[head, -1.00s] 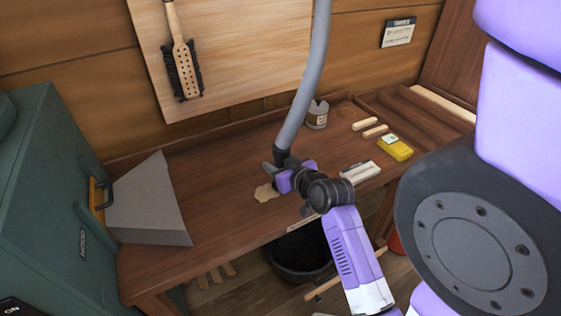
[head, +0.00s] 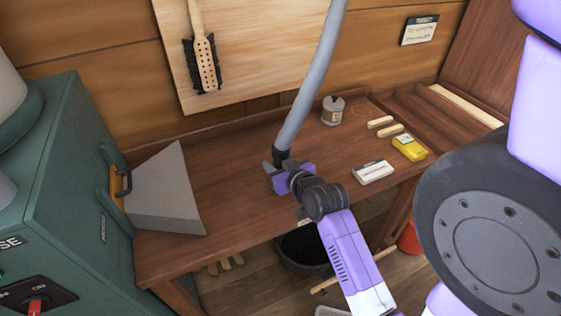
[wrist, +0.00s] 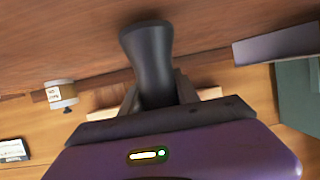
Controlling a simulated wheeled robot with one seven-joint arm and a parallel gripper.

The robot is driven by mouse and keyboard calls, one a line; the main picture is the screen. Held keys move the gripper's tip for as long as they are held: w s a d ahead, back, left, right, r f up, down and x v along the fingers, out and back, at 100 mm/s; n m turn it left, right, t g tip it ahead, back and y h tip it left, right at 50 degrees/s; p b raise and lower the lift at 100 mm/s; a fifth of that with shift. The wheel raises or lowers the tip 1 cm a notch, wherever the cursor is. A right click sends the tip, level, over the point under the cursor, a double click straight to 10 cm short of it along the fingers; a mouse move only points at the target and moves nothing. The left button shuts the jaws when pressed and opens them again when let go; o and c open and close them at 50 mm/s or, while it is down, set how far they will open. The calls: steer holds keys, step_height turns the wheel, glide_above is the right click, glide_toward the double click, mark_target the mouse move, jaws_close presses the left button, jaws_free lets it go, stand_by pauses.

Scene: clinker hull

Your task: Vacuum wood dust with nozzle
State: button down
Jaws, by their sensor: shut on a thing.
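My gripper (head: 280,168) is shut on the black vacuum nozzle (head: 281,155) over the workbench (head: 226,195). A grey hose (head: 318,75) runs up from the nozzle and out of the top of the head view. In the wrist view the nozzle (wrist: 152,62) stands between the fingers, its flared end close to the brown bench top; I cannot tell whether it touches. No pale wood dust shows on the bench in the current views; the patch of bench behind my gripper is hidden.
A green cabinet (head: 75,165) and a grey angled metal piece (head: 165,195) stand left. A tin (head: 333,111), wooden blocks (head: 385,127), a yellow device (head: 409,146) and a white-grey block (head: 373,172) lie right. A black bin (head: 300,250) is below. The bench's left-middle is clear.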

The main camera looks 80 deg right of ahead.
steer(key=shift+w+a+p, duration=0.3)
steer(key=shift+w+a, duration=0.35)
steer(key=shift+w, duration=0.1)
steer(key=shift+r, duration=0.15)
step_height(320, 180, up, 8)
steer(key=p, duration=0.7)
steer(key=shift+p, duration=0.3)
stand_by(0.3)
